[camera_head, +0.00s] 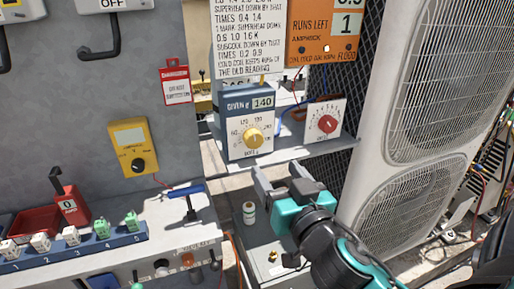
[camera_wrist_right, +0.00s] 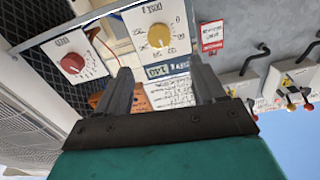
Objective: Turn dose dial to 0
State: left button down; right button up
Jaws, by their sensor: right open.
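The dose dial is a yellow knob (camera_head: 253,138) on a white scale, on the front of a blue box (camera_head: 262,154). A display above it reads "GIVEN g 140". In the right wrist view the yellow knob (camera_wrist_right: 159,36) appears upside down, beyond and between the fingers. I cannot tell exactly where its pointer stands. My right gripper (camera_head: 279,172) is open and empty, below and slightly right of the knob, apart from it. Its two fingers also show in the right wrist view (camera_wrist_right: 161,70). My left gripper is not in view.
A red knob (camera_head: 327,124) on a white panel sits close right of the blue box. A large condenser unit (camera_head: 400,150) rises at right. A grey cabinet with a yellow meter (camera_head: 133,147) fills the left.

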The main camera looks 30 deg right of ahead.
jog(key=b, duration=0.6)
send_near(256, 141)
jog(key=w, duration=0.2)
jog(key=x, duration=0.5)
jog(key=shift+w+d, duration=0.2)
jog(key=shift+d, duration=0.05)
jog(key=shift+w+d, duration=0.15)
jog(key=shift+w, duration=0.4)
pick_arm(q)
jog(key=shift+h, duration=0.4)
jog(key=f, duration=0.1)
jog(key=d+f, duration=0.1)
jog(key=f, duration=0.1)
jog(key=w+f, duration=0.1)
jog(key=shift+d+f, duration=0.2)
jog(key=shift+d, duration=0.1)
pick_arm(e)
jog(key=shift+c, duration=0.4)
jog(key=c, duration=1)
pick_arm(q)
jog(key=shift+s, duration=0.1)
